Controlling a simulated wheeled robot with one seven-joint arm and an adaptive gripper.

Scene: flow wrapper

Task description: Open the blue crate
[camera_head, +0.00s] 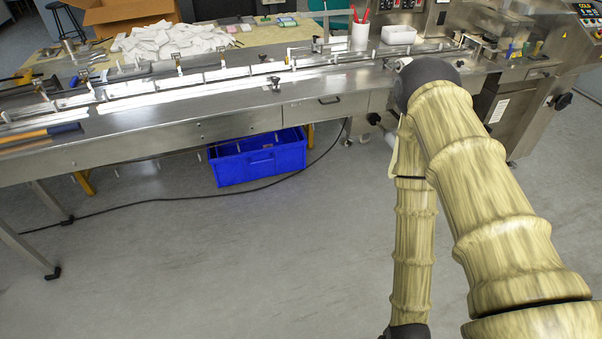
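The blue crate (259,168) stands on the floor beneath the long metal flow wrapper bench. Its top shows a dark open inside, with a few small things in it that I cannot make out. The bench edge hides part of its back. My arm comes in from the right side of the view, well to the right of the crate and apart from it. It bends near the bench and hangs down to the bottom edge, where a dark joint shows. My gripper is out of the picture.
The flow wrapper bench (190,130) spans the view above the crate. A black cable (160,200) runs over the floor in front of the crate. A bench leg (27,247) stands at left. The grey floor (230,265) in front is clear.

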